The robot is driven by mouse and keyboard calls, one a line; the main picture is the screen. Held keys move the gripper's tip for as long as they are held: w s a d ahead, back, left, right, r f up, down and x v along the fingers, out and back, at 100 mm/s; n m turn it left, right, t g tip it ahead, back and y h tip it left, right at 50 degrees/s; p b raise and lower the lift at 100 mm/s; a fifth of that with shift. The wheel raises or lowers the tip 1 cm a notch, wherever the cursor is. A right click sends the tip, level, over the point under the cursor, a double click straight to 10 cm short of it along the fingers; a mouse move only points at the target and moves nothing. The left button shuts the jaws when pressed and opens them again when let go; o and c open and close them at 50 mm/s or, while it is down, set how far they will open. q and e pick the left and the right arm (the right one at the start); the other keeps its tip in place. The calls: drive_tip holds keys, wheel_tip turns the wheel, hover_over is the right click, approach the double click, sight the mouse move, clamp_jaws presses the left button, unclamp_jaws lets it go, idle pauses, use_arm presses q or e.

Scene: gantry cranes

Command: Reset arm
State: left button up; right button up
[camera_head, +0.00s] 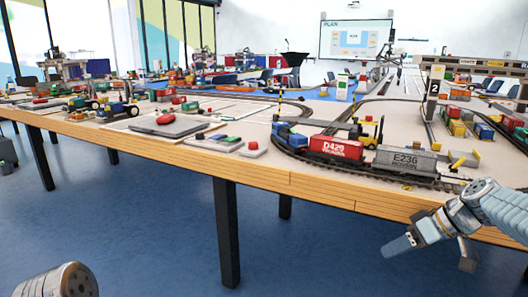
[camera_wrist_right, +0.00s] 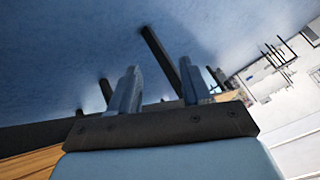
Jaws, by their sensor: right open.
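My right gripper (camera_head: 430,256) is at the lower right of the head view, in front of the table's near edge and over the blue floor. Its two fingers are spread apart with nothing between them. The right wrist view shows the same open fingers (camera_wrist_right: 160,85) with floor and dark table legs beyond. At the bottom left of the head view only a rounded grey part of my left arm shows; the left gripper is out of the picture.
The long wooden table (camera_head: 258,183) carries a model railway. A red wagon (camera_head: 336,150) and a grey wagon (camera_head: 405,160) stand on track near its front edge. A red button box (camera_head: 253,149) and toy vehicles stand further left. The floor (camera_head: 150,240) before the table is clear.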

drive_tip(key=a+f+m+g+h+p, duration=0.15)
drive_tip(key=a+f, duration=0.25)
drive_tip(key=f, duration=0.8)
drive_tip(key=a+f+m+g+h+p, duration=0.1)
drive_tip(key=a+f+m, duration=0.3)
drive_tip(key=f, duration=0.9)
drive_tip(key=s+a+f+p, duration=0.1)
drive_tip(key=s+a+f, duration=0.5)
drive_tip(key=s, duration=0.3)
drive_tip(key=s+a+f+g+p, duration=0.1)
drive_tip(key=s+a+f, duration=0.6)
drive_tip(key=s+a, duration=0.1)
drive_tip(key=shift+s+a+f+m, duration=0.3)
drive_tip(key=shift+s+m, duration=0.15)
drive_tip(key=shift+s, duration=0.2)
drive_tip(key=shift+w, duration=0.1)
